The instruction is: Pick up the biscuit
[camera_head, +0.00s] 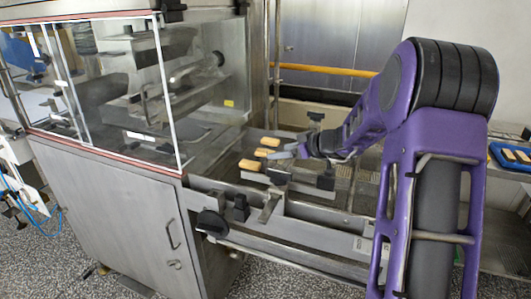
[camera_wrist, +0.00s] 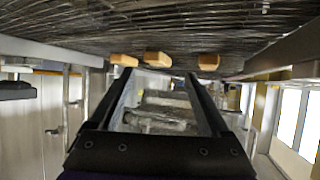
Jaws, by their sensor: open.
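Three small golden-brown biscuits lie in a spaced row on the enrober mesh; in the head view they are the far biscuit (camera_head: 270,142), the middle biscuit (camera_head: 264,152) and the near biscuit (camera_head: 250,165). The wrist view also shows three, at left (camera_wrist: 124,60), middle (camera_wrist: 158,59) and right (camera_wrist: 208,62). The dark wire mesh (camera_wrist: 200,25) fills the top of that view. My gripper (camera_wrist: 158,76) is open and empty. Its fingertips are just short of the row, with the middle biscuit lined up between them. In the head view, my gripper (camera_head: 298,150) is right of the biscuits.
A steel machine with a clear guard (camera_head: 110,85) stands to the left of the mesh. Metal rails (camera_head: 290,222) with dark knobs and clamps border the belt. A blue tray (camera_head: 493,150) holding more biscuits sits at the far right.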

